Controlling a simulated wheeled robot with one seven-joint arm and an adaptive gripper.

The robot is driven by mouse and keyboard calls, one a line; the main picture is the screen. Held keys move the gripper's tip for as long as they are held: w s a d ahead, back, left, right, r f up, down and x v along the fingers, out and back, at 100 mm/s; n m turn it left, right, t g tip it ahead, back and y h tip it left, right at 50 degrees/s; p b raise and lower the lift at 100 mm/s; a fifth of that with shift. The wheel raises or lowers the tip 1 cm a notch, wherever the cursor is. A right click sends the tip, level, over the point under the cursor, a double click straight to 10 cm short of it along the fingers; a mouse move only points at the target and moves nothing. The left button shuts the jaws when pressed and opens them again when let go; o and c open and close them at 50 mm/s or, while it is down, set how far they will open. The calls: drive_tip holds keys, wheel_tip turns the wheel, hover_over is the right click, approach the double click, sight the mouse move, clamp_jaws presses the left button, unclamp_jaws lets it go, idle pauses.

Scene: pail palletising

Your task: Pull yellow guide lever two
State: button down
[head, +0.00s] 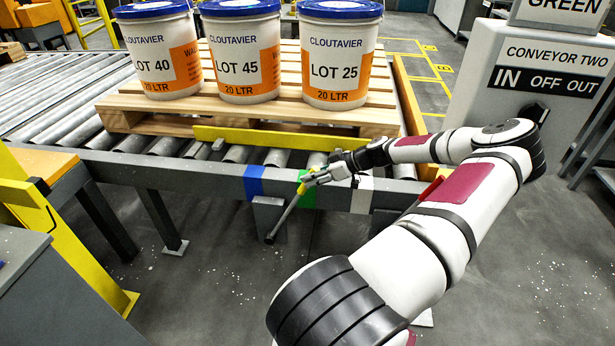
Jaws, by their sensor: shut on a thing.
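A lever (283,218) slants at the front rail of the roller conveyor. It has a grey rod, a dark lower end and a yellow upper part (301,188). My gripper (311,180) reaches in from the right and is shut on the yellow upper part, in front of the green band (308,196). The fingers partly hide the grip. A yellow guide bar (290,139) lies along the near side of the pallet, above the rollers. No number on the lever can be read.
Three white pails (160,60) marked LOT 40, LOT 45 and LOT 25 stand on the wooden pallet (125,104). Blue (254,182) and white (362,195) bands flank the green one. A CONVEYOR TWO panel (545,75) stands right. A yellow post (60,235) stands left.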

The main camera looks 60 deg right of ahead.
drive_tip(key=shift+s+d+f, duration=0.25)
drive_tip(key=shift+s+d, duration=0.05)
drive_tip(key=shift+s, duration=0.15)
drive_tip(key=c, duration=1.4)
unclamp_jaws()
drive_tip(key=shift+w+r, duration=0.1)
drive_tip(key=shift+w, duration=0.05)
drive_tip(key=shift+a, duration=0.1)
drive_tip(key=shift+w+r, duration=0.1)
drive_tip(key=shift+r, duration=0.1)
wheel_tip(320, 180, up, 10)
drive_tip(key=shift+f, duration=0.2)
